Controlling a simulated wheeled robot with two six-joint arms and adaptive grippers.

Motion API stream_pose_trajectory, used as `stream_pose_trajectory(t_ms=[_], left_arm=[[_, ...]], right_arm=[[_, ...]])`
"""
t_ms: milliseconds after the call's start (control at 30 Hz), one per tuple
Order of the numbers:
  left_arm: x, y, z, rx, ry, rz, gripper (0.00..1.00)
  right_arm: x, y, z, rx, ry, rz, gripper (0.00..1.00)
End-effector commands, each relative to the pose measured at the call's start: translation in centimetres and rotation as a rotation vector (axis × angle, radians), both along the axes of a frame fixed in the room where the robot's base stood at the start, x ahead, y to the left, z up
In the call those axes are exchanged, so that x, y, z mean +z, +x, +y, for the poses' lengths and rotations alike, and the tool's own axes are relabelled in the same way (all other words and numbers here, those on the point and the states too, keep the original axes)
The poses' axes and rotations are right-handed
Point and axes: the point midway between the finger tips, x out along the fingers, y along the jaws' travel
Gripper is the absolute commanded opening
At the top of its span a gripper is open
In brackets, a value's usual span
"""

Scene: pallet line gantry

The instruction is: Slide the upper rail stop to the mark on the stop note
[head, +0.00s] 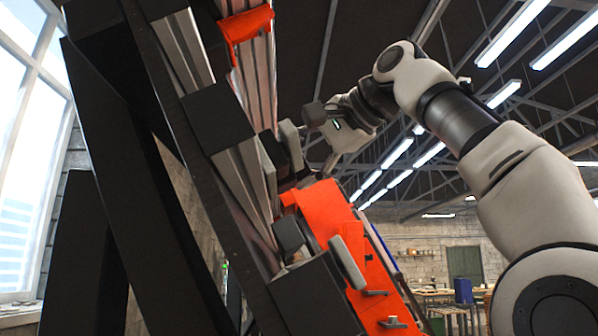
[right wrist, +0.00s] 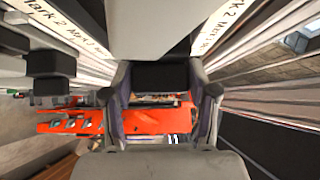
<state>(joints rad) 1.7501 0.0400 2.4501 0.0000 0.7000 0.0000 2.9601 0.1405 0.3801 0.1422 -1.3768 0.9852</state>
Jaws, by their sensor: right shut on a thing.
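My right gripper (head: 289,148) reaches in from the right in the head view, with its fingers against the upper part of the slanted rail (head: 252,180). It is shut on a dark block, the upper rail stop (right wrist: 160,75), which shows between the two fingers in the right wrist view (right wrist: 161,112). The stop's exact place against a mark is hidden by the gripper. I cannot make out a stop note. My left gripper is not in view.
A dark gantry frame (head: 140,190) slants across the left. An orange carriage (head: 330,215) sits lower along the rail, close below my right gripper. A dark block with a pale bar (head: 347,262) is beside it. Another orange part (head: 246,25) is at the top.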

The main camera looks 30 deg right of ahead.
Motion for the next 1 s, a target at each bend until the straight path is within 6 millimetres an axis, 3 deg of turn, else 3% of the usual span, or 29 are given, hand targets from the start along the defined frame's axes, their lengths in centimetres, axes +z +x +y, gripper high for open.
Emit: stream_pose_trajectory(t_ms=[167, 200, 233, 267, 633, 1000], left_arm=[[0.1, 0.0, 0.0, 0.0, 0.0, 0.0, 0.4], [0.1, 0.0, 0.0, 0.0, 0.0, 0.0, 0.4], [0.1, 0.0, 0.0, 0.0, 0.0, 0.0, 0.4], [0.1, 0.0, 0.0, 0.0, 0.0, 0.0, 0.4], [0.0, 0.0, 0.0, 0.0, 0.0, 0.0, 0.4], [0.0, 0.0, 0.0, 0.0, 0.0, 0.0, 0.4]], right_arm=[[0.2, 0.0, -0.1, -0.001, 0.001, -0.006, 0.0], [0.2, 0.0, -0.1, -0.001, 0.001, -0.006, 0.69], [0.2, 0.0, -0.1, -0.001, 0.001, -0.006, 0.79], [0.2, 0.0, -0.1, -0.001, 0.001, -0.006, 0.83], [0.3, -0.4, -0.2, 0.0, 0.0, -0.002, 0.83], [2.4, -6.5, -1.3, -0.002, 0.001, -0.007, 0.83]])
